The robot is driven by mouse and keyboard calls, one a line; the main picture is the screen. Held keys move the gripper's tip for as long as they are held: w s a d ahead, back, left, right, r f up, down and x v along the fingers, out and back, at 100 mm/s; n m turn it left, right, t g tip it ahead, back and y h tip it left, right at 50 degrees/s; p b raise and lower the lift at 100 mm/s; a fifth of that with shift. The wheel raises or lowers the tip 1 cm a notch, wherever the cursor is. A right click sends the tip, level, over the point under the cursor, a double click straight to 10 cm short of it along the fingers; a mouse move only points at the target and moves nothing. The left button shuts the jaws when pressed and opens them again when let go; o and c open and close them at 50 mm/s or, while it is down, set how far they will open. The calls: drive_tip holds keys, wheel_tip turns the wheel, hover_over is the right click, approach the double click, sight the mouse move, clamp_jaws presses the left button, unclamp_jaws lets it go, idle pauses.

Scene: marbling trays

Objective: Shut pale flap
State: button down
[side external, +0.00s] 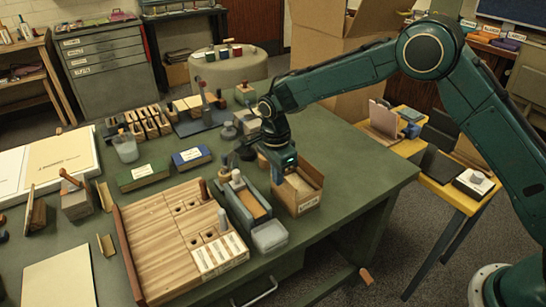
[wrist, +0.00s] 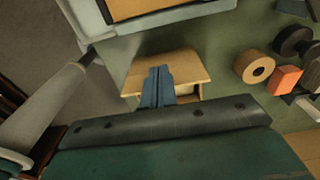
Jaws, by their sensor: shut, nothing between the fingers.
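A small tan box (side external: 311,203) stands near the right edge of the green table, with a pale label on its front. In the wrist view a pale tan panel (wrist: 190,69), which looks like the flap, lies beyond and beside my fingers. Part of it is hidden behind them, and I cannot tell its exact angle. My gripper (wrist: 157,72) is shut and empty, its blue-grey fingertips overlapping the panel in that view. In the side view my gripper (side external: 281,178) points down at the box's left part; contact cannot be told.
A grey tray (side external: 248,208) with a tan inset and a translucent tub (side external: 269,236) stand left of the box. A wooden board (side external: 160,235) with pegs lies further left. Dark round weights (side external: 229,131) stand behind. Free table top lies right of the box.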

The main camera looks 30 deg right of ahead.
drive_tip(key=shift+d+f, duration=0.2)
drive_tip(key=shift+d, duration=2.3)
idle(0.5)
drive_tip(key=shift+r, duration=0.1)
idle(0.8)
drive_tip(key=r, duration=0.2)
drive_tip(key=a+r, duration=0.1)
drive_tip(key=r, duration=0.2)
idle(0.6)
